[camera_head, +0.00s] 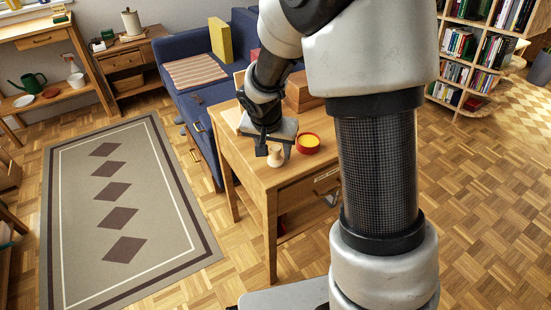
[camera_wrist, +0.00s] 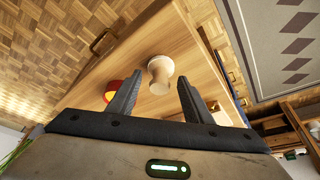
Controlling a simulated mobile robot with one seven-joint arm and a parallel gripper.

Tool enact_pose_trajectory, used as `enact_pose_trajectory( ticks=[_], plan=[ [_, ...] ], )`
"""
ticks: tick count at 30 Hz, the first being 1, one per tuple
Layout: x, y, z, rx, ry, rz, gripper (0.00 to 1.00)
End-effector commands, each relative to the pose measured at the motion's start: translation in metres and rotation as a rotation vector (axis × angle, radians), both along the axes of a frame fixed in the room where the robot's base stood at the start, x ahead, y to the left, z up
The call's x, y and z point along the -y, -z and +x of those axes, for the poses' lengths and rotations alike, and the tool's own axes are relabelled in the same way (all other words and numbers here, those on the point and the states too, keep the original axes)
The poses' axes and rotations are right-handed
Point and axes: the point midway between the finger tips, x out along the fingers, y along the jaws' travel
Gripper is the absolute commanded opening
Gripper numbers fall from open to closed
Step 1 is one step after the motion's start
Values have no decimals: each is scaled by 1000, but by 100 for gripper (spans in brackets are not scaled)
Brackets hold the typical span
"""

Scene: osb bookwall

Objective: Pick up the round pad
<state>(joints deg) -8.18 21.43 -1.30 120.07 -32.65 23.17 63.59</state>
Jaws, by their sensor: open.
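A round red piece with a yellow top (camera_head: 308,143), which looks like the round pad, lies on the wooden table (camera_head: 291,196). It shows in part in the wrist view (camera_wrist: 109,92), at the left, partly hidden behind my left finger. A pale wooden, waisted piece (camera_head: 275,156) stands upright beside it. In the wrist view this pale piece (camera_wrist: 160,70) shows beyond and between my fingertips. My gripper (camera_wrist: 157,86) is open and empty above the table, pointing down. In the head view my gripper (camera_head: 268,148) is left of the red and yellow piece, close to the pale piece.
A brown wooden box (camera_head: 303,93) sits at the table's back. A blue sofa (camera_head: 205,92) with a striped cloth stands behind. A grey rug (camera_head: 125,210) lies left, and a bookcase (camera_head: 470,60) stands back right. The table's front right corner is clear.

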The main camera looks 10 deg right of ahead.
Motion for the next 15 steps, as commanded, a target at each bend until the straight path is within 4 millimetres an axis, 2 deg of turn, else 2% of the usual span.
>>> enact_pose_trajectory(
  ticks=[2,9,15],
  plan=[
    [1,10,3,-1,0,0,46],
    [2,10,4,0,0,1,46],
    [2,10,4,0,0,1,12]
  ],
)
